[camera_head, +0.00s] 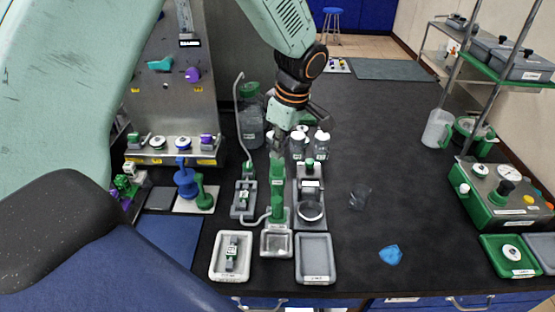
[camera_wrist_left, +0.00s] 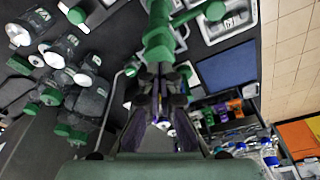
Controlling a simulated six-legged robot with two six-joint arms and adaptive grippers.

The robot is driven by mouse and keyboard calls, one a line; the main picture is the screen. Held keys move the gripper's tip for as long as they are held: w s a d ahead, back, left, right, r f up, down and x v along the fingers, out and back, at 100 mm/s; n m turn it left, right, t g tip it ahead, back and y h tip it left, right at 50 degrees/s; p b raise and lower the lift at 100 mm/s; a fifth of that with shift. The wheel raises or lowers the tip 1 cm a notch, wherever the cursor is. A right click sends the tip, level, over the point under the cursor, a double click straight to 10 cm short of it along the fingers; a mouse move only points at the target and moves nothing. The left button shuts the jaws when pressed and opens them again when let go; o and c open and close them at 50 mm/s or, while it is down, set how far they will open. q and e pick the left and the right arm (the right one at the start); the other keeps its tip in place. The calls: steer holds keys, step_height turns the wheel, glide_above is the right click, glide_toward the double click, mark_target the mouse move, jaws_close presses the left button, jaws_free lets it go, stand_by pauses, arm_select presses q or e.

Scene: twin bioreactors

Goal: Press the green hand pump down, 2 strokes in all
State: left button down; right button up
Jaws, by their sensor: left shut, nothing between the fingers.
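The green hand pump (camera_head: 278,205) stands upright on a small grey base near the middle of the bench in the head view. My left gripper (camera_head: 278,150) is shut and empty, directly above the top of the pump. In the left wrist view, the green pump (camera_wrist_left: 158,38) lies just beyond the fingertips of my left gripper (camera_wrist_left: 160,78). I cannot tell whether the fingertips touch the pump's top. My right gripper is not in view.
A grey tray (camera_head: 315,276) and a white tray (camera_head: 215,270) flank the pump at the front. Clear bottles (camera_head: 321,148) stand behind it, close to the gripper. A bent grey tube (camera_head: 240,125) rises at its left. A blue piece (camera_head: 390,255) lies on open bench at right.

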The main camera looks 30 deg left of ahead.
mark_target(278, 161)
arm_select(q)
steer(key=shift+b+x, duration=0.45)
steer(key=shift+x, duration=0.45)
steer(key=shift+d+f, duration=0.2)
steer(key=shift+f, duration=0.2)
steer(key=shift+f+b, duration=0.45)
steer(key=shift+b, duration=0.1)
steer(key=shift+a+p+v, duration=0.2)
steer(key=shift+p+v, duration=0.6)
steer(key=shift+v, duration=0.1)
steer(key=shift+a+p+v, duration=0.2)
steer(key=shift+p+v, duration=0.55)
steer(key=shift+v, duration=0.2)
steer(key=shift+f, duration=0.2)
